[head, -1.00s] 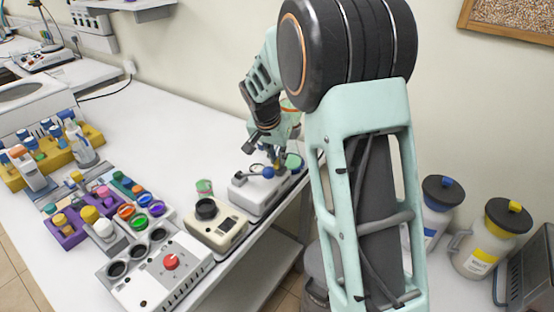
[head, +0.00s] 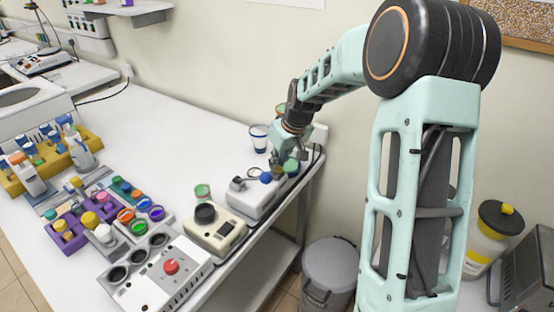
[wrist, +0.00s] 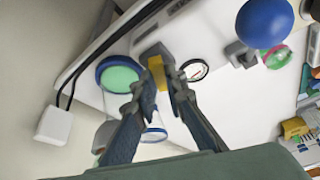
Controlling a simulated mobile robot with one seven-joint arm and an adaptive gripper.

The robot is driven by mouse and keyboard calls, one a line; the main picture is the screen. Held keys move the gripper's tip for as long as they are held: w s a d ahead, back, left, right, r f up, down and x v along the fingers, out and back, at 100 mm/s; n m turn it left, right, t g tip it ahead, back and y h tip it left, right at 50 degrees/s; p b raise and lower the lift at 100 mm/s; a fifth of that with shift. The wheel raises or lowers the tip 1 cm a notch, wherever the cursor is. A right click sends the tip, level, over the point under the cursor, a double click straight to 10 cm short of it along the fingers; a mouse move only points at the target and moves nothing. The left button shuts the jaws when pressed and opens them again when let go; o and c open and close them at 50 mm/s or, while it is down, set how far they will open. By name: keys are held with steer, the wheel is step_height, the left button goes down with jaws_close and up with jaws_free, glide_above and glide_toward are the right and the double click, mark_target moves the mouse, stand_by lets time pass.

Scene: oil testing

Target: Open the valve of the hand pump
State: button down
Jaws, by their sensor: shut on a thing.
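The hand pump (head: 252,203) is a white unit near the right edge of the bench. It has a blue ball knob (head: 266,177), which shows large at the top right of the wrist view (wrist: 264,25). A round dial (wrist: 194,70) shows in the wrist view. My gripper (head: 279,165) is over the pump's far end. In the wrist view my gripper (wrist: 164,84) has its fingertips on both sides of a small yellow piece (wrist: 164,71), which looks like the valve handle, beside a grey block. The fingers hide part of it.
A beige unit with a black round top (head: 215,231) and a white box with a red knob (head: 165,272) stand in front of the pump. A blue-rimmed cup (head: 259,139) stands behind it. A grey bin (head: 329,272) is on the floor. The bench's middle is clear.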

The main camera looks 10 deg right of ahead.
steer(key=shift+w+d+n+g+y+p, duration=0.1)
steer(key=shift+n+g+y+p, duration=0.2)
steer(key=shift+n, duration=0.8)
steer(key=shift+d+n+g+y+p, duration=0.15)
steer(key=shift+n+y, duration=0.25)
steer(key=shift+n, duration=0.7)
steer(key=c, duration=2)
jaws_free()
steer(key=shift+o, duration=0.2)
steer(key=shift+r, duration=0.1)
steer(key=v, duration=1.1)
steer(key=shift+r, duration=0.4)
steer(key=shift+d, duration=0.1)
